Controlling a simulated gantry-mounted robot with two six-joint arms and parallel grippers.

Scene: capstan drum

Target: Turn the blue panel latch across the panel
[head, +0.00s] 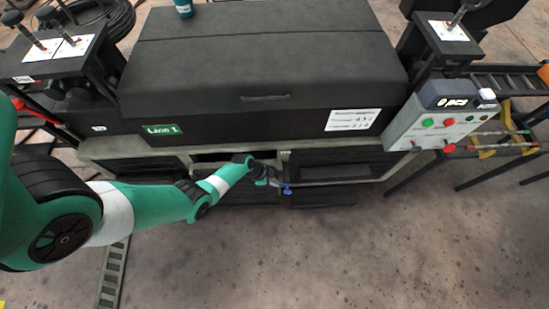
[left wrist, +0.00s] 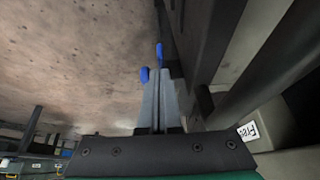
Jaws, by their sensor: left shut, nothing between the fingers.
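The blue panel latch (head: 287,190) is small at the low front of the dark cabinet, just right of my left gripper (head: 274,183) in the head view. In the left wrist view, one blue piece (left wrist: 145,75) lies at the left of my left gripper's fingertips (left wrist: 164,72). Another blue piece (left wrist: 159,50) stands just beyond them. I cannot tell whether both belong to one latch, or whether the fingers touch them. My left gripper is shut with nothing held. My right gripper is out of view.
The large black cabinet (head: 260,75) fills the back, with a pale frame rail (head: 345,181) along its low front. A control box (head: 437,122) with coloured buttons sits at the right. The concrete floor (head: 330,250) in front is clear.

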